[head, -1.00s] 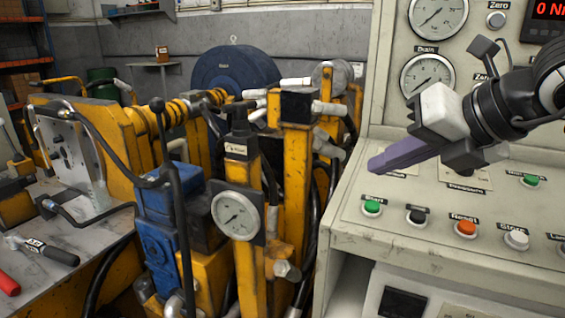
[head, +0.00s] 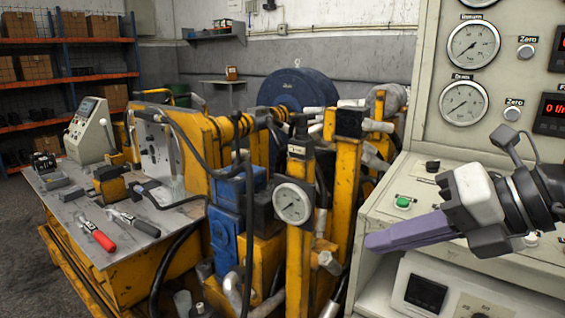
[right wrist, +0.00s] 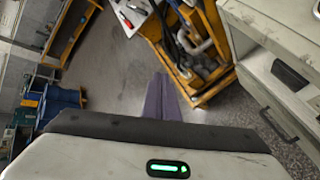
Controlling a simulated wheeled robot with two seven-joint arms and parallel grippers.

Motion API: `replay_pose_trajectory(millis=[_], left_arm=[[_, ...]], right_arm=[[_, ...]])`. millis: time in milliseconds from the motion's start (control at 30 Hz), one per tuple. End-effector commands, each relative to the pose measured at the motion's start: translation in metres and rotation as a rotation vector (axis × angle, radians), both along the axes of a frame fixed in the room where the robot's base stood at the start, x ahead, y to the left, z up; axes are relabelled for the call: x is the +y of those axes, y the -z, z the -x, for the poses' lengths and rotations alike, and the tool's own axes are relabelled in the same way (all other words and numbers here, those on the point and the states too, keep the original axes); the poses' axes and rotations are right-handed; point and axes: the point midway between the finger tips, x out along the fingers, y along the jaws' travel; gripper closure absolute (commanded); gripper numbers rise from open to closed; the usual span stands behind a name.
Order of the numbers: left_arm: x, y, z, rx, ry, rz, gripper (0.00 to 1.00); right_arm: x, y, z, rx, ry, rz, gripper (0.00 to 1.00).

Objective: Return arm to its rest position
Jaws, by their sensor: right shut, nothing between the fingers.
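My right gripper (head: 402,233) comes in from the right in the head view. Its purple fingers are pressed together, point left and hold nothing. It hovers in front of the control panel's sloped button face (head: 385,205), left of my wrist. In the right wrist view the shut fingers (right wrist: 162,98) point over the grey floor, with nothing between them. My left gripper is in neither view.
The control cabinet (head: 440,110) with gauges and a green button (head: 402,202) stands at the right. The yellow test rig (head: 343,190) with a pressure gauge (head: 293,203) is in the middle. A metal workbench (head: 60,190) with red- and black-handled tools is at left. Shelves (head: 60,58) stand behind.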

Motion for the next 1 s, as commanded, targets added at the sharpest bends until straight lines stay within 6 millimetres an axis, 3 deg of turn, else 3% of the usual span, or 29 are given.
replay_pose_trajectory(millis=[167, 300, 400, 467, 567, 667, 767, 867, 1000], left_arm=[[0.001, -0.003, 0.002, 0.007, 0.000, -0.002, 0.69], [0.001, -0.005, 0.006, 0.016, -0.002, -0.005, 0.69], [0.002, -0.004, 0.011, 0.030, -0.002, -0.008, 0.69], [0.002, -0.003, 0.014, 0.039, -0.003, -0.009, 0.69], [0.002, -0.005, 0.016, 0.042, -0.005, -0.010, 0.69], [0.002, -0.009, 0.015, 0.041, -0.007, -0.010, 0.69], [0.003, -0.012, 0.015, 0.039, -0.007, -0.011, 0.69], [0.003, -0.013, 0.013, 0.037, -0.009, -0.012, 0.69], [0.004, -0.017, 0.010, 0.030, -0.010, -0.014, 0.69]], right_arm=[[0.060, 0.010, 0.025, 0.109, -0.167, -0.266, 1.00], [0.101, -0.001, 0.043, 0.225, -0.246, -0.623, 1.00], [0.110, -0.011, 0.039, 0.313, -0.204, -0.926, 1.00], [0.106, -0.012, 0.028, 0.364, -0.134, -1.099, 1.00], [0.087, 0.006, 0.003, 0.455, 0.056, -1.362, 1.00], [0.059, 0.052, -0.022, 0.553, 0.329, -1.571, 1.00], [0.029, 0.123, -0.031, 0.656, 0.648, -1.701, 1.00], [0.007, 0.195, -0.020, 0.754, 0.941, -1.749, 1.00], [-0.011, 0.293, 0.024, 0.898, 1.321, -1.729, 1.00]])
